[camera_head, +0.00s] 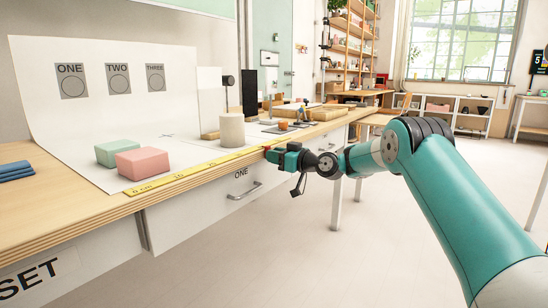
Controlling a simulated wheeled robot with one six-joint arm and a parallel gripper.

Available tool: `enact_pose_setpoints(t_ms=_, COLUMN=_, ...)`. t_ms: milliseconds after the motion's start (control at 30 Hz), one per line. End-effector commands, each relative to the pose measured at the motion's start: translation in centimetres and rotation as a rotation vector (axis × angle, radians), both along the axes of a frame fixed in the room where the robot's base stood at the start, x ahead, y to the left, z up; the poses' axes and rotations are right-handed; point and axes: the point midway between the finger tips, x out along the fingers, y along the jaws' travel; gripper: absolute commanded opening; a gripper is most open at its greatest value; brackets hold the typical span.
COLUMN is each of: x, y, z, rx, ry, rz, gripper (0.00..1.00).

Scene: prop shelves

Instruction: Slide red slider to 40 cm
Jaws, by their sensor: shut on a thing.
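A yellow ruler (205,167) runs along the front edge of the wooden table, with its 0 cm end at the near left. The red slider (266,149) shows only as a small red patch on the ruler, well along from the 0 cm end. My gripper (271,154) reaches in from the right at the table edge and is shut on the red slider, hiding most of it. The mark under the slider is too small and covered to read.
A pink block (142,163) and a green block (118,150) lie behind the ruler's near end. A pale cylinder (231,131) stands behind the ruler, left of my gripper. A drawer (225,190) with a handle is below the edge. The floor in front is clear.

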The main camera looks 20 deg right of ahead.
Motion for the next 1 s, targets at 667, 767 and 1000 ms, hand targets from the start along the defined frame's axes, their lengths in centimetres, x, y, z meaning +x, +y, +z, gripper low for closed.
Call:
enact_pose_setpoints(t_ms=667, x=-1.0, y=-0.9, z=0.0, rx=0.0, ry=0.001, rz=-0.002, gripper=0.53)
enact_pose_setpoints(t_ms=767, x=-2.5, y=-2.0, z=0.2, rx=0.003, ry=0.001, rz=-0.004, gripper=0.53)
enact_pose_setpoints(t_ms=1000, x=-7.6, y=-5.7, z=0.1, rx=0.003, ry=0.002, rz=-0.005, gripper=0.53)
